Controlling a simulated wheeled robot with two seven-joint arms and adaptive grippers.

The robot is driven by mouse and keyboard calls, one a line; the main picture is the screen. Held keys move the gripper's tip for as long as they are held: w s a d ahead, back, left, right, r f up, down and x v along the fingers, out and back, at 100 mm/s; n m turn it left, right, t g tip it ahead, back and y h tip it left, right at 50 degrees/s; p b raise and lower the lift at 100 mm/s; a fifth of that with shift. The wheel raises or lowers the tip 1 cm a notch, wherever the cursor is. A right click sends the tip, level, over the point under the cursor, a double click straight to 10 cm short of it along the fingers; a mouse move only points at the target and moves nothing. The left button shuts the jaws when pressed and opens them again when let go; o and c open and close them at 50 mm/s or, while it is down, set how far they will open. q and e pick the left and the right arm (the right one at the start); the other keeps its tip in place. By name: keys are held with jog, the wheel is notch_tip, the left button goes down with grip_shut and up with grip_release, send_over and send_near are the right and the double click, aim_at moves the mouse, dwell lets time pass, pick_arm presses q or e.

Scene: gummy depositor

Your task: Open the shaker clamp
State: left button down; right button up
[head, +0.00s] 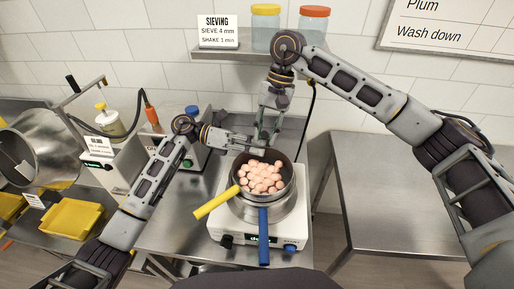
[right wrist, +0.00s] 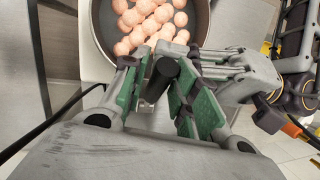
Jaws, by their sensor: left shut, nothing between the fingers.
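A black knob (right wrist: 165,72), seemingly the clamp lever's end, stands behind the pan in the right wrist view. My right gripper (right wrist: 160,85) has its green pads either side of this knob, with a gap showing at the left pad. My left gripper (head: 250,143) is shut and empty beside it. The clamp's lower part is hidden.
A yellow handle (head: 215,201) sticks out left from the upper pan. A shelf (head: 225,56) with two jars and a sieving sign is behind. A metal drum (head: 40,150) and a yellow tray (head: 70,218) are at left. The right table (head: 390,190) is clear.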

jog(key=shift+o, duration=0.9)
jog(key=shift+s+f, duration=0.2)
jog(key=shift+f, duration=0.1)
jog(key=shift+r, duration=0.1)
jog(key=v, duration=0.8)
jog(key=shift+w, duration=0.15)
jog(key=shift+a, duration=0.15)
